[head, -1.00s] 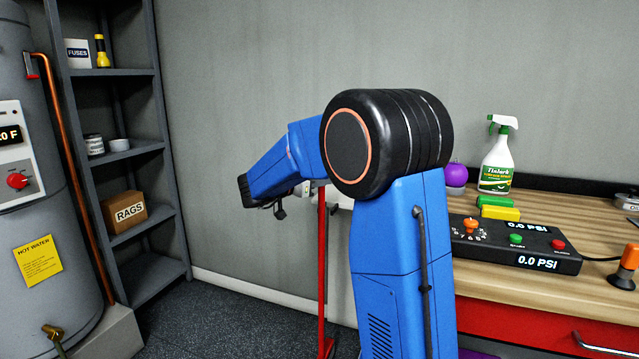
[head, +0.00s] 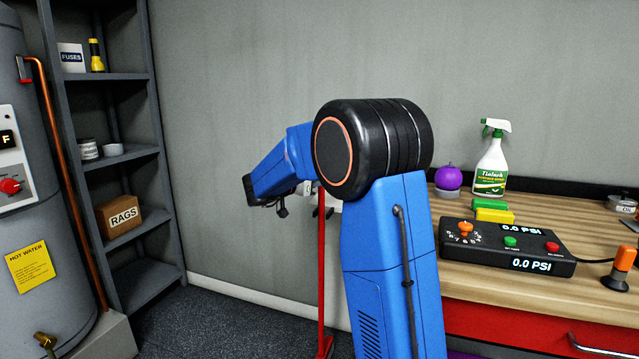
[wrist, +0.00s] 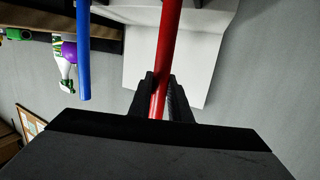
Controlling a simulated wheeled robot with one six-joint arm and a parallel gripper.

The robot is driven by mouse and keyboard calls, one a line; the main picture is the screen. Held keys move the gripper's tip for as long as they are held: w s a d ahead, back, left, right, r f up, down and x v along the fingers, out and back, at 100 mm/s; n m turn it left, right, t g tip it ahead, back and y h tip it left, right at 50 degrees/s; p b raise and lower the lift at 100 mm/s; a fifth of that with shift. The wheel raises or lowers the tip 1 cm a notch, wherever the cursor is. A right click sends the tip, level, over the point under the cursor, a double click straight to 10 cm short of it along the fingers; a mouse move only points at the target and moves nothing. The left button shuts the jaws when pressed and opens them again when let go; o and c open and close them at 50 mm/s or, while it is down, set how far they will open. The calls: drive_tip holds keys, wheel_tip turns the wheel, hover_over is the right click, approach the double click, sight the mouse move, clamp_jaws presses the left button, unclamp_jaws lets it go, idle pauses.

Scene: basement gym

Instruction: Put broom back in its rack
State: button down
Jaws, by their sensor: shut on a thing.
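The broom shows as a thin red handle (head: 321,275) in the head view, upright, just left of my arm's blue upper link. Its lower end flares into a red part near the bottom edge. In the wrist view the red handle (wrist: 168,45) runs down between the two black fingers of my gripper (wrist: 159,98), which is shut on it. In the head view the grip itself is mostly hidden behind my arm. A white panel (wrist: 195,75) is behind the handle in the wrist view. I cannot tell whether it belongs to the rack.
A blue rod (wrist: 83,55) is left of the handle in the wrist view. A wooden workbench (head: 470,285) with a spray bottle (head: 491,165) and control box (head: 510,247) stands right. A grey shelf (head: 130,155) and water heater (head: 40,255) stand left. Dark floor between is clear.

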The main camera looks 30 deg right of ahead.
drive_tip(key=shift+w+d, duration=0.7)
drive_tip(key=shift+d, duration=0.15)
drive_tip(key=shift+f, duration=0.5)
drive_tip(key=c, duration=1.6)
unclamp_jaws()
drive_tip(key=shift+o, duration=0.2)
drive_tip(key=shift+f, duration=0.1)
